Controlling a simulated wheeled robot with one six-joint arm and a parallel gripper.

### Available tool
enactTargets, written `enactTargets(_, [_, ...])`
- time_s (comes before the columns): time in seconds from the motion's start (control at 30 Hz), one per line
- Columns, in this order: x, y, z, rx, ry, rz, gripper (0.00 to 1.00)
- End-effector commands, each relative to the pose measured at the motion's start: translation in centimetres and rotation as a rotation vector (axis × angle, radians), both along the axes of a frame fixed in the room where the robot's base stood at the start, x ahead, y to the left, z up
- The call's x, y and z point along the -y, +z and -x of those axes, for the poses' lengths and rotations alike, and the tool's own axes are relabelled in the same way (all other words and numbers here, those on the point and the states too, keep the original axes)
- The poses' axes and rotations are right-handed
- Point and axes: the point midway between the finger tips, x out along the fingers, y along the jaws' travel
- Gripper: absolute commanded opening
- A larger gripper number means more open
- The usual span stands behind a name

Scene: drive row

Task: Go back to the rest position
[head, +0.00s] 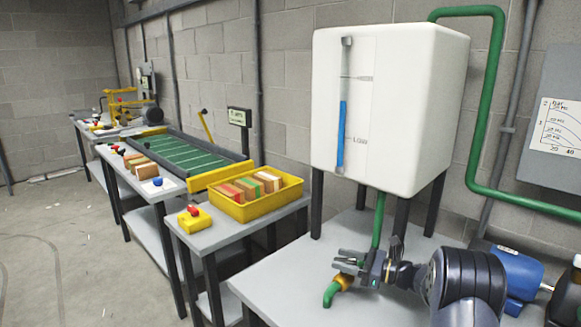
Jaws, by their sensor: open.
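My gripper (343,260) is at the end of my arm, low in the middle right of the head view. Its fingers point left and are apart, with nothing seen between them. It is right by the green outlet pipe (378,222) and just above the brass fitting (345,281) and green spout (331,294). I cannot tell whether it touches them, as the gripper partly hides the pipe's lower end. The white tank (415,100) stands above on dark legs. Its gauge (342,130) shows blue liquid above the LOW mark and below the upper mark.
A grey bench (290,277) lies under the tank. A blue motor (517,270) and a dark container (568,300) are at the right. To the left are a yellow crate (236,210) of blocks, a red-button box (194,219) and a green conveyor (180,152). The left floor is open.

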Motion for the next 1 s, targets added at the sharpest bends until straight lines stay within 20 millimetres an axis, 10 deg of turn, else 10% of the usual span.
enactTargets(1.0, [-0.99,0.51,0.42,0.011,-0.128,0.009,0.45])
